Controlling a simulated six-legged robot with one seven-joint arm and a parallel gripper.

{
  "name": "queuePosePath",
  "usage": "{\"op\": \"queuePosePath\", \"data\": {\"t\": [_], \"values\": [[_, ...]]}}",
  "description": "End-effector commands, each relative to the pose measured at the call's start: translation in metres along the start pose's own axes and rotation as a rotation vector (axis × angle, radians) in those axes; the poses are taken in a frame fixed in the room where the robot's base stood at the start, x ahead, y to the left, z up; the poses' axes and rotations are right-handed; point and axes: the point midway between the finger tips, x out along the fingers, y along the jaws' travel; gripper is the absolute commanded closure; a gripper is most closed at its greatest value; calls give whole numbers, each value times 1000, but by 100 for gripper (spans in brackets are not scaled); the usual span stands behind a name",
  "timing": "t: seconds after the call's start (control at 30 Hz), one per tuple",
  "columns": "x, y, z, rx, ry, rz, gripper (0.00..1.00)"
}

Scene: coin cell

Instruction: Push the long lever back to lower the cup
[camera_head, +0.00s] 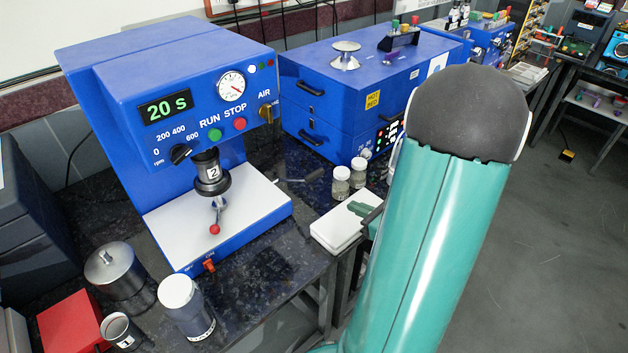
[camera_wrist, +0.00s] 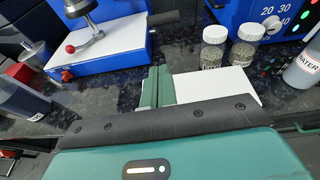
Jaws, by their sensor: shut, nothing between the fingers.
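The long lever (camera_head: 314,175) with a black grip sticks out at the right side of the blue press (camera_head: 120,85); the black grip also shows in the wrist view (camera_wrist: 162,18). The black cup (camera_head: 212,172), marked 2, sits under the press head. A short metal lever with a red ball (camera_head: 214,229) hangs below the cup, above the white plate. My gripper (camera_head: 358,208) has green fingers, shut and empty, over a white block; in the wrist view the fingers (camera_wrist: 157,85) point toward the press. They are apart from the long lever, nearer me.
Two glass jars (camera_head: 341,183) stand behind the white block (camera_head: 335,230). A blue drawer unit (camera_head: 330,95) is at the back. A lidded metal pot (camera_head: 115,268), a capped jar (camera_head: 187,310) and a red box (camera_head: 72,322) stand at the front left.

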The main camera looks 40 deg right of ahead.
Motion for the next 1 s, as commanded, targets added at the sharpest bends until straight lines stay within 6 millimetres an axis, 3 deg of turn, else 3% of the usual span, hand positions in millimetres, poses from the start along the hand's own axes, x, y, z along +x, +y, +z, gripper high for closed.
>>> {"op": "queuePosePath", "data": {"t": [0.33, 0.57, 0.67, 1.0], "values": [[-11, -10, -8, 34, -4, -46, 100], [-5, -10, -8, 32, -4, -42, 100], [7, -10, -8, 32, -4, -41, 100], [76, -13, -7, 32, -4, -37, 100]]}}
